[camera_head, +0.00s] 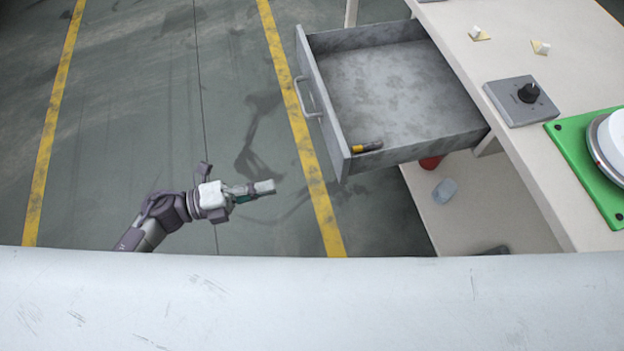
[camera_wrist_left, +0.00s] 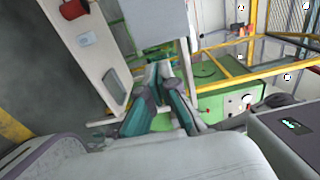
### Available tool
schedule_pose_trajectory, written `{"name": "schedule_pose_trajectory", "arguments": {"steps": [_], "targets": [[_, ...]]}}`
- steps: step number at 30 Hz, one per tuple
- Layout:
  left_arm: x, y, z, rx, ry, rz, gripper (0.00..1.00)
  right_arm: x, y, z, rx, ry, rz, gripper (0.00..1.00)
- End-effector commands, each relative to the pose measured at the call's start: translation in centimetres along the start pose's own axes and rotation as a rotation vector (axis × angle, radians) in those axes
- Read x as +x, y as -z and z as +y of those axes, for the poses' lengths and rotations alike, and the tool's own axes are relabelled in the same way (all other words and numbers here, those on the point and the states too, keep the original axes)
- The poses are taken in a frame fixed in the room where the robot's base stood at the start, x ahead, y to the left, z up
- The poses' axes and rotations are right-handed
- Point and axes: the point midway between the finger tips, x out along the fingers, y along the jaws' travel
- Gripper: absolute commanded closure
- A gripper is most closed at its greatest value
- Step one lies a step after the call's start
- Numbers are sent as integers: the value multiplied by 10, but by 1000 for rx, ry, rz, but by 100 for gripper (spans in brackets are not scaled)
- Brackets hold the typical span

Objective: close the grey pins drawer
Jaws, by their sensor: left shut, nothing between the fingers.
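The grey drawer (camera_head: 330,100) stands pulled out of the pale workbench in the head view. Its bar handle (camera_head: 307,98) is on the front panel, which faces left. A small dark pin with an orange end (camera_head: 367,147) lies inside by the near front corner. My left gripper (camera_head: 270,187) is shut and empty, left of and nearer than the drawer front, apart from it. In the left wrist view its teal fingers (camera_wrist_left: 165,85) are together, and a grey panel (camera_wrist_left: 155,22), perhaps the drawer, shows beyond them. My right gripper is not in view.
The bench top (camera_head: 540,140) holds a grey knob box (camera_head: 521,100) and a green plate (camera_head: 580,150). A red object (camera_head: 431,162) and a blue-grey object (camera_head: 445,190) are on the lower shelf (camera_head: 490,205). The floor left of the drawer is clear.

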Motion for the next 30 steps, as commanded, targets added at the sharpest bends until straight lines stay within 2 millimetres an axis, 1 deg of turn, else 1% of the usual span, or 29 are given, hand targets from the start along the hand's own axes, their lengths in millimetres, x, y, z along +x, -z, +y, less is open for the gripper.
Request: {"name": "schedule_pose_trajectory", "arguments": {"steps": [5, 12, 18, 21, 24, 30], "targets": [[23, 0, -5, 2, 6, 4, 100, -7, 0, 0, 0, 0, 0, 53], [75, 0, -6, -1, 7, 1, 100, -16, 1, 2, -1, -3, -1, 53], [113, 0, -5, -2, 6, -1, 100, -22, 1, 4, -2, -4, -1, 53], [125, 0, -4, -3, 4, 0, 100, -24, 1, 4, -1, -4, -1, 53], [134, 0, -3, -2, 3, 0, 100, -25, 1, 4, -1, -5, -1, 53], [138, 0, -2, -3, 2, -1, 100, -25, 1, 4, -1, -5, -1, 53]]}}
